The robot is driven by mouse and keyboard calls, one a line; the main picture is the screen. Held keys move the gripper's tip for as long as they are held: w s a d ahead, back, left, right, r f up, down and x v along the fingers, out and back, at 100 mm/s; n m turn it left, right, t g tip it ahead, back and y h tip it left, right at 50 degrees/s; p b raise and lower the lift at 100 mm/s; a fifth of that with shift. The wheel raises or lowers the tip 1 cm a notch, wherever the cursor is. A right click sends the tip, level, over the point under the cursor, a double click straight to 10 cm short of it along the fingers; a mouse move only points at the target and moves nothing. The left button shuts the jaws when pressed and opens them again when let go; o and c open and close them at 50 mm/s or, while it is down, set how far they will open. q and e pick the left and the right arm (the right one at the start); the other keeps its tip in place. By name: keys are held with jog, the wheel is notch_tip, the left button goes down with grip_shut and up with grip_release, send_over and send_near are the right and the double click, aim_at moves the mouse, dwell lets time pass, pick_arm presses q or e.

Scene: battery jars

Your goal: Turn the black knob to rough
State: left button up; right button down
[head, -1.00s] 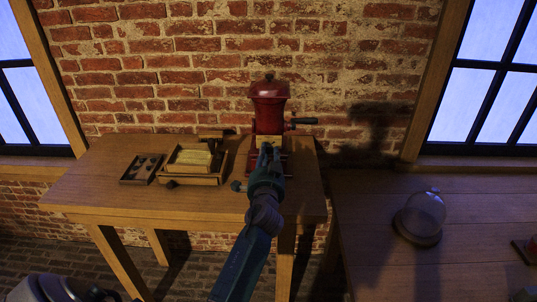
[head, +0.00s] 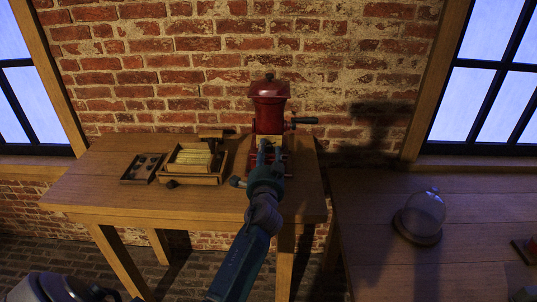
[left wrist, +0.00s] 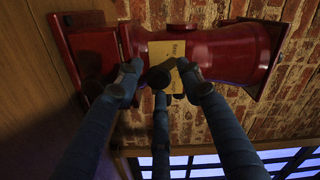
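A red grinder (head: 269,108) stands upright at the right end of the small wooden table, against the brick wall. In the left wrist view, its red body (left wrist: 225,50) lies sideways across the picture. A yellow label (left wrist: 168,52) with dark writing is on its body, partly covered; I cannot read the setting. The round black knob (left wrist: 158,77) is in front of the label. My left gripper (head: 266,150) is at the grinder's front. In the left wrist view, its fingers (left wrist: 160,82) are spread around the knob, with gaps visible. The knob is hidden in the head view.
A dark tray (head: 141,168) and a wooden box (head: 190,179) with yellowish contents stand left of the grinder. A black-handled crank (head: 304,121) juts out right. A glass dome (head: 424,212) stands on the right-hand table (head: 375,245). The small table's (head: 110,192) front is mostly clear.

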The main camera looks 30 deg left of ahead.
pick_arm(q)
jog(key=shift+f, duration=0.15)
jog(key=v, duration=1.2)
jog(key=shift+a, duration=0.15)
